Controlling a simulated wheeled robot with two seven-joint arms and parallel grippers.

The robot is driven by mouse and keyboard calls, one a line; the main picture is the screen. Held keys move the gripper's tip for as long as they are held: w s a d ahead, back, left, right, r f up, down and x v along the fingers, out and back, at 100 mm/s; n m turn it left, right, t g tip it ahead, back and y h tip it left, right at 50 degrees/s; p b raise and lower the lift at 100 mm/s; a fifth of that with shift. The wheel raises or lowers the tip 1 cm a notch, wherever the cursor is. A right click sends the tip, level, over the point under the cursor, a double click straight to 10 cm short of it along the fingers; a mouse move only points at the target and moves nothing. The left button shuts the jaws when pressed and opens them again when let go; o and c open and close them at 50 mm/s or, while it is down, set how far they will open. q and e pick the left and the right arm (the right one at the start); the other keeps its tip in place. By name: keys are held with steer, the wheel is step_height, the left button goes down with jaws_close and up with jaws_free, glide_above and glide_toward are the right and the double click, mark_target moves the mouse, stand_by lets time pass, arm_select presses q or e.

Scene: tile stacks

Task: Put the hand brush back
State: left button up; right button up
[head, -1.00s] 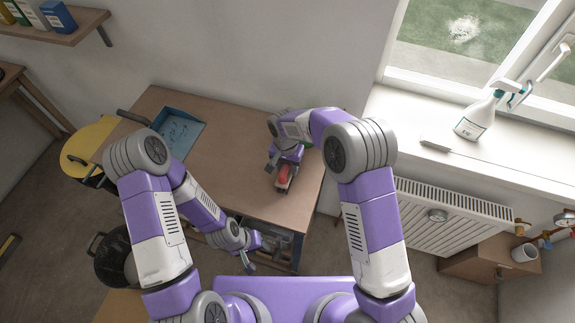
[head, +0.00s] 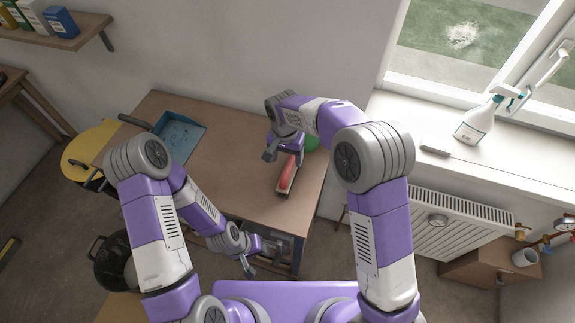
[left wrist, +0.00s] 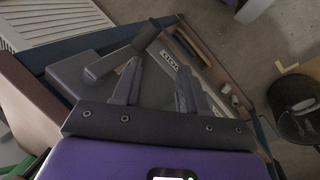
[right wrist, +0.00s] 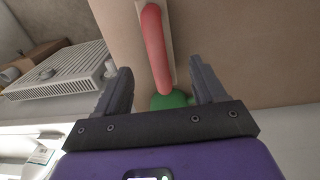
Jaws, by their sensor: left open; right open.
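The hand brush (head: 287,177), with a long red top on a pale base, lies on the brown table (head: 225,185) near its right end. My right gripper (head: 277,152) is open just behind the brush, at its far end. In the right wrist view the brush (right wrist: 153,45) runs away from between the open fingers (right wrist: 160,78), and neither finger visibly closes on it. My left gripper (head: 247,268) is open and empty, low at the table's front edge. In the left wrist view its fingers (left wrist: 158,82) are over a grey case (left wrist: 100,85) with a dark handle.
A green rounded thing (head: 312,142) is partly hidden behind my right gripper. A spray bottle (head: 478,118) and a small grey block (head: 435,152) are on the windowsill. A black bucket (head: 112,262) stands at left.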

step_height(320, 180, up, 4)
steer(key=shift+r, duration=0.1)
stand_by(0.6)
